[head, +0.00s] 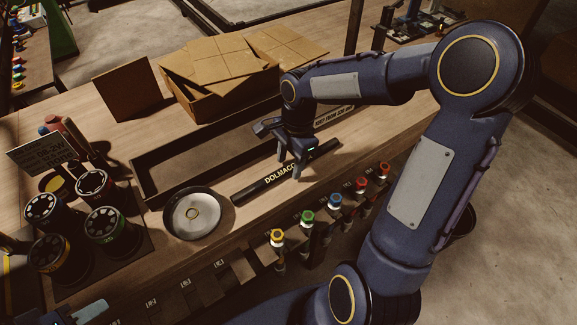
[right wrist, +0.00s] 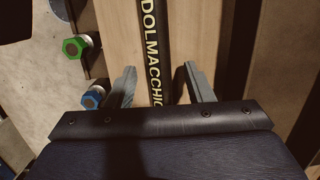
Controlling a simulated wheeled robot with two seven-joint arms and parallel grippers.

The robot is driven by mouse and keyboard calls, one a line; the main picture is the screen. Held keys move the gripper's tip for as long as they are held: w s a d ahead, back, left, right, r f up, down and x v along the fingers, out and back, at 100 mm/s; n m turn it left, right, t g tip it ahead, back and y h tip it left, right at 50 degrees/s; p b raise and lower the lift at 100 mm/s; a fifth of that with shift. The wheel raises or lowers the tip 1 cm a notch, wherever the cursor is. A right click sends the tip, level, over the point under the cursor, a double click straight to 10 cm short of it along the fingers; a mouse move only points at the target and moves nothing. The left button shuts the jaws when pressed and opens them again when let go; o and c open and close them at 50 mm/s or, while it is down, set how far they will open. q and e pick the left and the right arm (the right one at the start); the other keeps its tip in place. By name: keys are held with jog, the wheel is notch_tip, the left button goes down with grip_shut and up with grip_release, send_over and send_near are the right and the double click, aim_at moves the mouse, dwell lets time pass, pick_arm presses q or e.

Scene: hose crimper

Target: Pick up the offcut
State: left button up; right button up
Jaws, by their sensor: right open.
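The offcut looks to be the black hose piece (head: 250,190) with "DOLMACCHIO" lettering, lying straight on the wooden bench. It also shows in the right wrist view (right wrist: 155,45), running between the fingers. My right gripper (head: 289,166) is over the middle of the hose, open, with a finger on each side of it in the right wrist view (right wrist: 159,70). I see gaps between the hose and both fingers there. My left gripper (head: 88,313) shows only as a small part at the bottom left edge; its jaws cannot be made out.
A long dark tray (head: 145,180) lies behind the hose, and a round dish (head: 195,222) with a ring stands left of it. Coloured fittings (head: 307,218) line the bench's front edge. A cardboard box (head: 215,100) stands behind; black spools (head: 105,225) stand at left.

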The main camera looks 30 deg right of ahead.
jog(key=shift+f, duration=0.35)
grip_shut()
jog(key=shift+r, duration=0.15)
